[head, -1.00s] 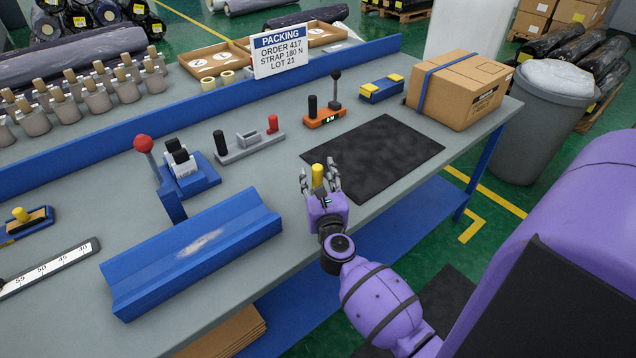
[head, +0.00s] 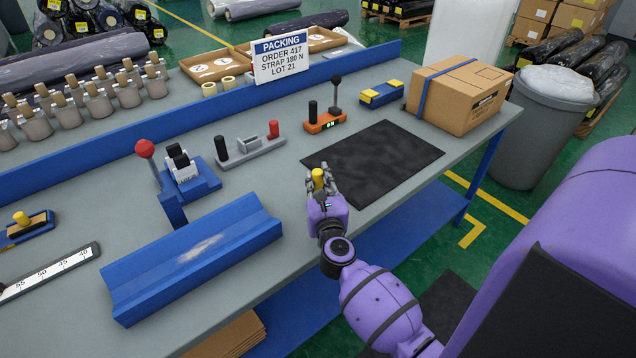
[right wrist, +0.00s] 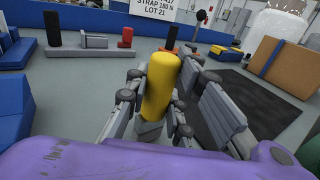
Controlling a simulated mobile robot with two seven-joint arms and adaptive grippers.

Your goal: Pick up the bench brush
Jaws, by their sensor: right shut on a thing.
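The bench brush (head: 318,178) shows as an upright yellow handle between the fingers of my right gripper (head: 322,186). In the right wrist view the same yellow handle (right wrist: 161,86) stands between the grey fingers of my right gripper (right wrist: 155,108), which is shut on it. A grey part shows just under the handle; the rest of the brush is hidden by the fingers and the purple wrist. The gripper is at the front edge of the bench, beside the near left corner of the black mat. My left gripper is not in view.
The black mat (head: 373,160) is bare. A blue trough (head: 190,262) lies left of my right gripper. Behind are a grey fixture (head: 250,149), an orange device (head: 325,122) and a strapped carton (head: 460,92). A red-knobbed lever (head: 145,149) rises further left.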

